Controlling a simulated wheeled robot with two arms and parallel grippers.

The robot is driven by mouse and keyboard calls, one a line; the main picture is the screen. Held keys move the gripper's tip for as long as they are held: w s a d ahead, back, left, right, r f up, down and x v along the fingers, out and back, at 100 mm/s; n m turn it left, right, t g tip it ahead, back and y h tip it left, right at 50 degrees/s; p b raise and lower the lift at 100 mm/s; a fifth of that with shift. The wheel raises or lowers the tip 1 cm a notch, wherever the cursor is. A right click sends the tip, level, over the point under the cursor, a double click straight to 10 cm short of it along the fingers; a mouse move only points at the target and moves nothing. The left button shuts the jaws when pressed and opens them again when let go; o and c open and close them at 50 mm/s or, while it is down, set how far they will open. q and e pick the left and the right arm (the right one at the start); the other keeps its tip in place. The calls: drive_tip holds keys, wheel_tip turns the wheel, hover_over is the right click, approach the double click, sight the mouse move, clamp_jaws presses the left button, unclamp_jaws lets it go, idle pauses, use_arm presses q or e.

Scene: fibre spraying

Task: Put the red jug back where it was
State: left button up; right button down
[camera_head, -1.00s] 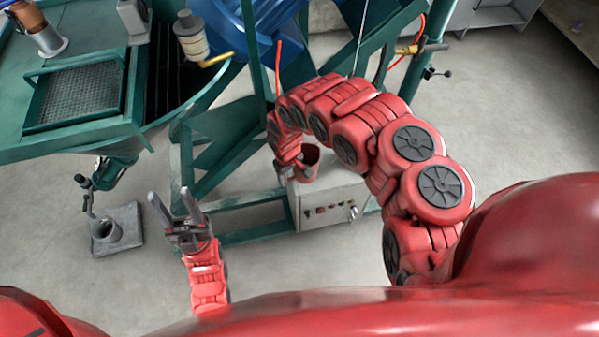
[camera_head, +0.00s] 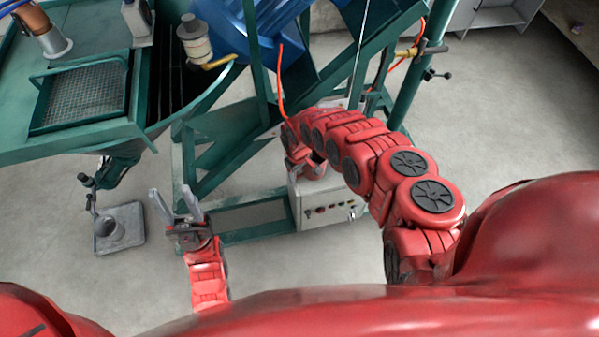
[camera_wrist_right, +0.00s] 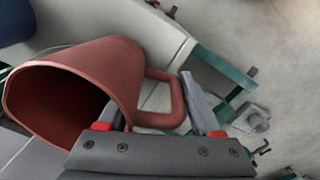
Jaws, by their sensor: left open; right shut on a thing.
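The red jug (camera_wrist_right: 75,85) is large in the right wrist view, tipped so that its open mouth faces the lower left. Its loop handle (camera_wrist_right: 180,105) lies between the fingers of my right gripper (camera_wrist_right: 155,112), which is shut on it. In the head view the jug (camera_head: 315,170) is mostly hidden by my right arm, above the pale control box (camera_head: 328,205). Whether it touches the box cannot be told. My left gripper (camera_head: 178,206) is open and empty, left of the box, pointing up the picture.
A green machine frame (camera_head: 245,217) stands around the box. A grey base plate with a cup-like holder (camera_head: 120,230) is on the floor at left. A green bench with a mesh tray (camera_head: 85,95) is at upper left.

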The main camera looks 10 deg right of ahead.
drive_tip(key=shift+f, duration=0.2)
drive_tip(key=shift+c, duration=0.3)
unclamp_jaws()
drive_tip(key=shift+a+r, duration=0.1)
drive_tip(key=shift+r, duration=0.6)
wheel_tip(320, 180, up, 11)
drive_tip(key=shift+s+a+r+p, duration=0.1)
drive_tip(key=shift+s+a+p, duration=0.05)
drive_tip(key=shift+p, duration=0.2)
